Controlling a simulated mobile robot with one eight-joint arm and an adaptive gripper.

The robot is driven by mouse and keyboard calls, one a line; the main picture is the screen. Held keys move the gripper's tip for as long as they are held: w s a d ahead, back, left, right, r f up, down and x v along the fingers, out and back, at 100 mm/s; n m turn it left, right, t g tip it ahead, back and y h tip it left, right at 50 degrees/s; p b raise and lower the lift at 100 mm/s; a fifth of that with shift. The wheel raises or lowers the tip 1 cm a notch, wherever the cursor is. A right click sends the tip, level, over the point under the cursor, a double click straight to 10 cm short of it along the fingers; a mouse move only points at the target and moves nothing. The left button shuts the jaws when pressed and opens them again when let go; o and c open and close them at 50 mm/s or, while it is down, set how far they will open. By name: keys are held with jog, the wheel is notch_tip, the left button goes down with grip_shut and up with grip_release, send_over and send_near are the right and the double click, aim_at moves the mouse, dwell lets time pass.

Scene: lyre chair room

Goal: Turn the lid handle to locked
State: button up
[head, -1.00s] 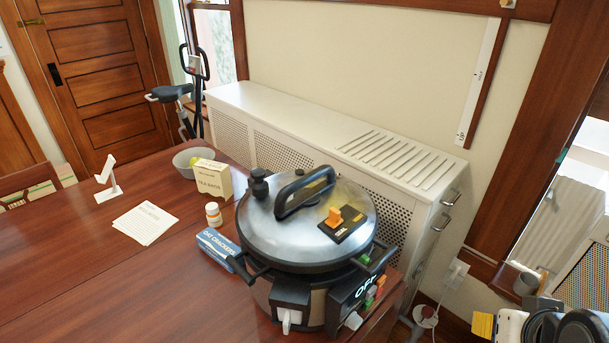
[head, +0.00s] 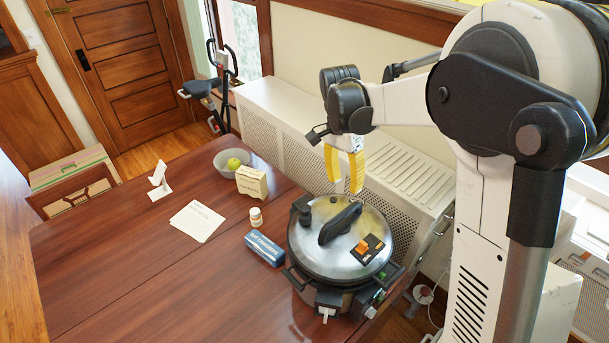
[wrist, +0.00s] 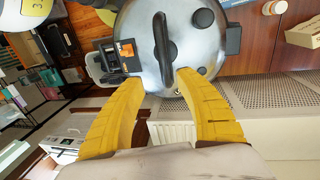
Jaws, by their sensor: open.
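The pressure cooker has a round silver lid (head: 318,262) with a black bar handle (head: 341,223) across its middle. The handle also shows in the wrist view (wrist: 162,45). An orange piece on a black label plate (head: 367,249) sits on the lid near its right front edge; it also shows in the wrist view (wrist: 122,54). The plate's lettering is too small to read. My gripper (head: 344,188) has yellow fingers, open and empty, pointing down above the lid's back edge. In the wrist view the fingers (wrist: 165,80) spread on either side of the handle's near end, apart from it.
A white radiator cover (head: 290,125) runs behind.

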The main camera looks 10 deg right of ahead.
aim_at(343, 211)
jog(key=f, duration=0.7)
jog(key=s+f, duration=0.1)
jog(key=f, duration=0.2)
jog(key=shift+d+f, duration=0.1)
jog(key=shift+f, duration=0.2)
jog(key=shift+c, duration=0.5)
jog(key=shift+s, duration=0.1)
grip_shut()
